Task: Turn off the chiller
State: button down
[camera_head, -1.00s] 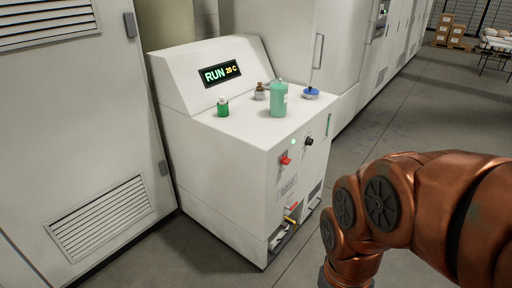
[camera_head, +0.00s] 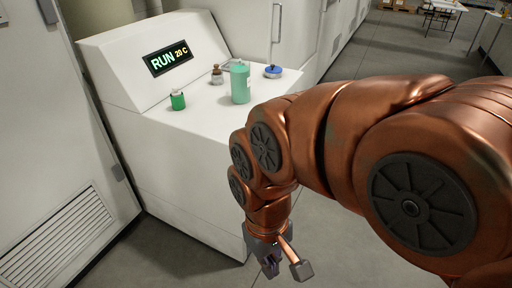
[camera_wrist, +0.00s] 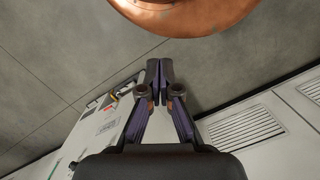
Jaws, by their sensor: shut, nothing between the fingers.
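The chiller (camera_head: 190,170) is a white cabinet with a sloped top panel. In the wrist view, part of the chiller's front (camera_wrist: 110,137) shows at the lower left, tilted, with small labels and fittings; I cannot clearly make out the red switch there. My gripper (camera_head: 270,268) hangs low in front of the chiller. In the wrist view its fingertips (camera_wrist: 160,66) are together, with nothing between them.
On the chiller's top stand a green bottle (camera_head: 240,82), a small green jar (camera_head: 178,101), a brown bottle (camera_head: 217,76) and a blue-lidded dish (camera_head: 273,71). White cabinets stand left and behind.

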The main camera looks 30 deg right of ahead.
jog(key=w+a+r+n+t+y+b, duration=0.15)
jog(key=w+n+t+y+b, duration=0.3)
jog(key=w, duration=1.85)
jog(key=w+d+n+t+y+b, duration=0.15)
jog(key=w+d+b, duration=0.35)
jog(key=w+d, duration=0.6)
jog(key=w+d+f+t+b, duration=0.1)
jog(key=w+d+f+b, duration=0.1)
jog(key=d, duration=0.9)
jog(key=w+d+f+t+h+b, duration=0.1)
jog(key=w+d+f, duration=0.4)
jog(key=d, duration=0.6)
jog(key=shift+d+f+t+b, duration=0.35)
jog(key=shift+f+t+b, duration=0.1)
jog(key=shift+f+t, duration=0.35)
jog(key=shift+w, duration=0.1)
